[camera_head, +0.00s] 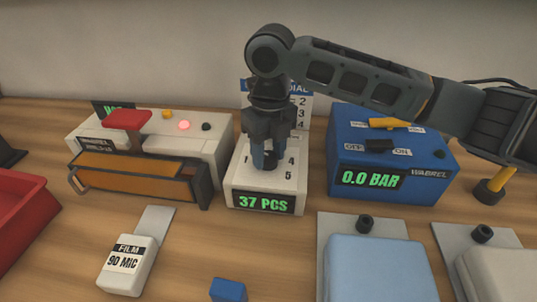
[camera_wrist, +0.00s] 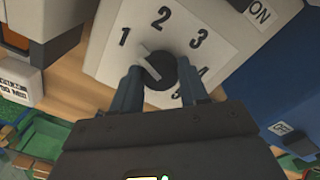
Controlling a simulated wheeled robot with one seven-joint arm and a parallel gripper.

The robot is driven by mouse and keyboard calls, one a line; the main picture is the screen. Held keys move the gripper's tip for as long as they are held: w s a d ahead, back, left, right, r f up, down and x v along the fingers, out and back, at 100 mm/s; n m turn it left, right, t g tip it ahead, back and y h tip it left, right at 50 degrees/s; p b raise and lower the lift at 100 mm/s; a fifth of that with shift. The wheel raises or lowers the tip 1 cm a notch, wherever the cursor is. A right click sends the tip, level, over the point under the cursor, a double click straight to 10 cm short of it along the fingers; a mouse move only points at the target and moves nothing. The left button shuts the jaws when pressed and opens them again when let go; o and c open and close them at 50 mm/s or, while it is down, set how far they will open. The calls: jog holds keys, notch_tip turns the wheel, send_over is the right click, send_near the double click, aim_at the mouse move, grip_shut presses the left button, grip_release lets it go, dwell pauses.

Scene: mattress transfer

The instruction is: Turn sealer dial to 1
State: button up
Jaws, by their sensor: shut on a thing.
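The sealer dial (camera_wrist: 161,70) is a dark round knob on a white sloped panel (camera_wrist: 110,65) numbered 1 to 5. In the wrist view, a pale line by the knob slants to the upper left, roughly toward the 1; the exact setting is hard to tell. My gripper (camera_wrist: 160,82) is shut on the dial, with one finger on each side. In the head view, my gripper (camera_head: 267,158) points straight down onto the dial box (camera_head: 243,178), whose display reads 37 PCS. The fingers mostly hide the knob there.
The white sealer (camera_head: 205,150) with a red handle and orange front stands at left. The blue box (camera_head: 345,155) showing 0.0 BAR stands close at right. A film block (camera_head: 128,265) and pale pads (camera_head: 375,270) lie in front. A red bin (camera_head: 20,215) is far left.

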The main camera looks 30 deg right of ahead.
aim_at(269, 154)
jog(key=shift+n+b, duration=0.35)
jog(key=shift+n, duration=0.75)
jog(key=o, duration=1.1)
jog(key=shift+c, duration=0.2)
jog(key=shift+r, duration=0.1)
notch_tip(269, 154, up, 8)
jog(key=shift+d+f, duration=0.1)
jog(key=shift+f, duration=0.1)
